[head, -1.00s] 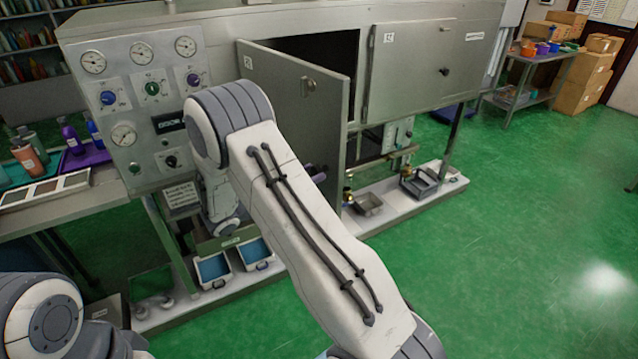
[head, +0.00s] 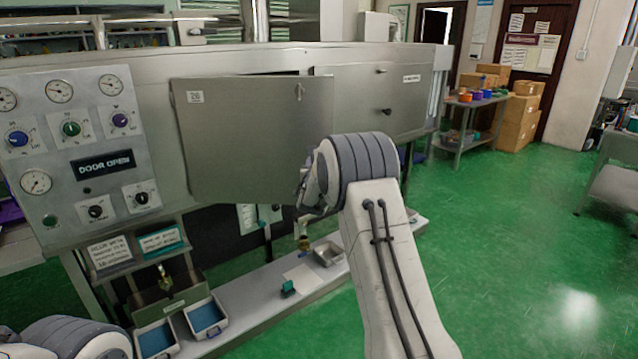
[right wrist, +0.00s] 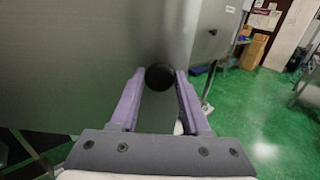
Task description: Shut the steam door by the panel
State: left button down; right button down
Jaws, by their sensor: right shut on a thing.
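The steam door (head: 245,140) is a flat grey metal door beside the gauge panel (head: 80,150). It stands ajar, with a dark gap along its top edge. The panel display (head: 103,164) reads "DOOR OPEN". In the right wrist view, my right gripper (right wrist: 160,82) has its two purple fingers shut on a round black knob (right wrist: 160,75) on the door's face (right wrist: 85,65). In the head view my right wrist and forearm hide the knob and most of the gripper. My left gripper is out of view; only part of my left arm shows at the bottom left.
A second metal door (head: 365,105) is closed to the right of the steam door. A low ledge (head: 265,300) below carries blue trays (head: 205,316) and a small metal tray (head: 328,253). The green floor (head: 500,240) to the right is clear.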

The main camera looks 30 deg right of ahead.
jog(key=shift+w+d+n+t+y+b, duration=0.3)
jog(key=shift+w+d+y+b, duration=0.35)
jog(key=shift+w+d, duration=0.3)
jog(key=shift+w+a, duration=0.1)
jog(key=shift+a, duration=0.05)
jog(key=shift+c, duration=1.9)
grip_release()
jog(key=b+v, duration=0.2)
jog(key=v, duration=0.8)
jog(key=shift+s+a+b, duration=0.2)
jog(key=shift+s+b, duration=0.05)
jog(key=shift+b, duration=0.15)
jog(key=shift+f, duration=0.1)
